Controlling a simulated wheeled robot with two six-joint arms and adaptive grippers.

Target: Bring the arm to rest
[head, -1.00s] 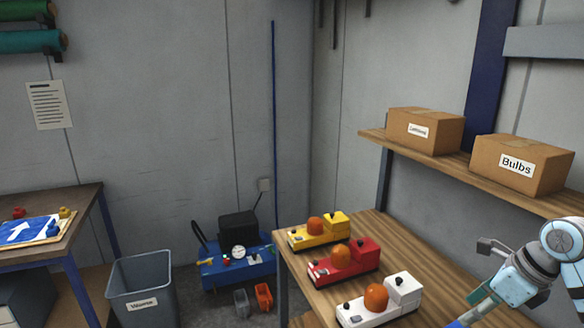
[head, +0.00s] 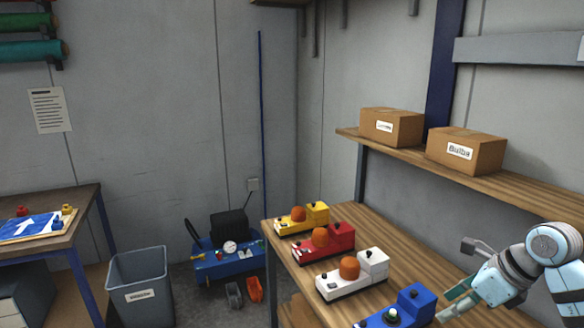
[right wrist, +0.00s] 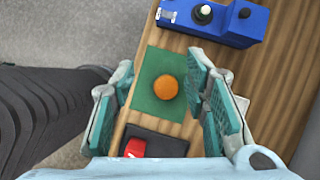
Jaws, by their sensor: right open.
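My right arm comes in from the right edge of the head view, above the wooden bench (head: 398,262). My right gripper (head: 456,300) is near a blue beacon unit (head: 400,309). In the right wrist view the gripper (right wrist: 160,74) has its teal fingers spread wide, with nothing held. Below and between them an orange dome (right wrist: 166,87) sits on a green square (right wrist: 150,106) on the bench. The blue unit (right wrist: 222,20) lies beyond the fingertips, with no orange dome on it. My left gripper is not in view.
White (head: 352,277), red (head: 323,243) and yellow (head: 302,217) units with orange domes line the bench. A shelf (head: 490,173) with two boxes is above. A black tray (right wrist: 165,145) with a red piece (right wrist: 135,148) is near the gripper. A grey bin (head: 140,285) stands left.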

